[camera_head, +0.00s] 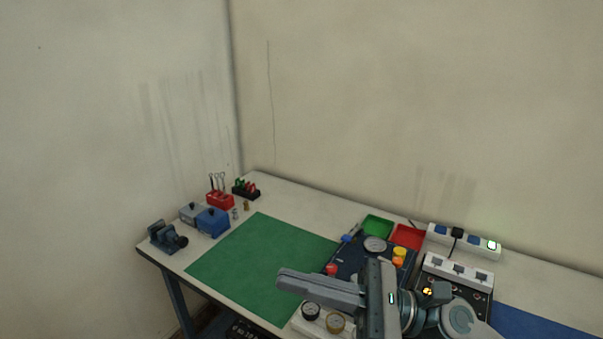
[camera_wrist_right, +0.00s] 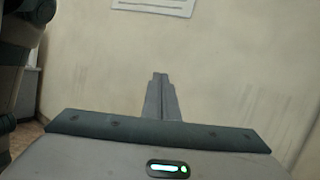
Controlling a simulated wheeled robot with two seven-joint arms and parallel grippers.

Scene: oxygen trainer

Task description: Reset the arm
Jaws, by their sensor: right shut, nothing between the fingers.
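My right gripper (camera_head: 283,278) reaches in from the lower right in the head view, its fingers pointing left. It is held above the front part of the workbench, over the edge of the green mat and in front of the dark trainer panel. The dark trainer panel (camera_head: 345,262) with a gauge (camera_head: 375,244) and red and yellow knobs is partly hidden behind my right gripper and arm. My left gripper is not in view.
The green mat (camera_head: 250,260) is clear. A vise (camera_head: 167,237), a blue box (camera_head: 212,221) and a red tool holder (camera_head: 220,199) stand at the left. Green (camera_head: 377,226) and red (camera_head: 407,236) trays and a power strip (camera_head: 465,241) lie at the back right.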

